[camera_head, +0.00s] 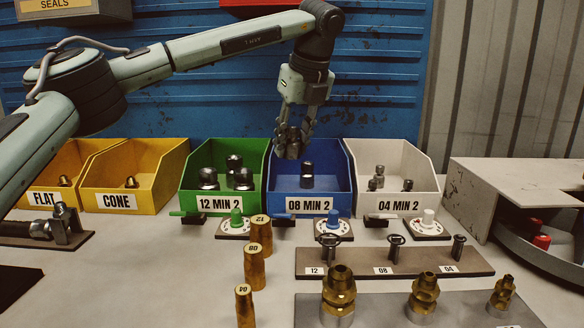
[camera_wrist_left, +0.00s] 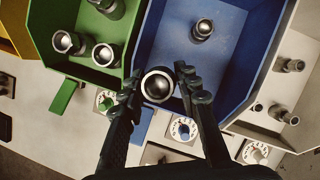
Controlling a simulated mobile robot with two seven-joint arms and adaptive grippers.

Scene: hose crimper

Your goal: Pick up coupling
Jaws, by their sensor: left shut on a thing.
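My left gripper (camera_head: 292,140) hangs above the blue bin labelled 08 MIN 2 (camera_head: 311,205), near its side by the green bin. In the left wrist view its two dark fingers (camera_wrist_left: 158,95) are shut on a round metal coupling (camera_wrist_left: 158,85), seen end-on. The held coupling is clear of the bin floor. Another dark metal coupling (camera_head: 307,175) stands in the blue bin; it also shows in the left wrist view (camera_wrist_left: 202,28). My right gripper is not in view.
The green bin (camera_head: 215,205) holds several larger couplings, and the white bin (camera_head: 400,203) holds small ones. Yellow bins (camera_head: 115,202) stand at left. In front are coloured dials (camera_head: 333,223), brass pieces (camera_head: 260,233), a rack (camera_head: 360,262) and brass fittings (camera_head: 338,288). A white machine (camera_head: 510,180) stands at right.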

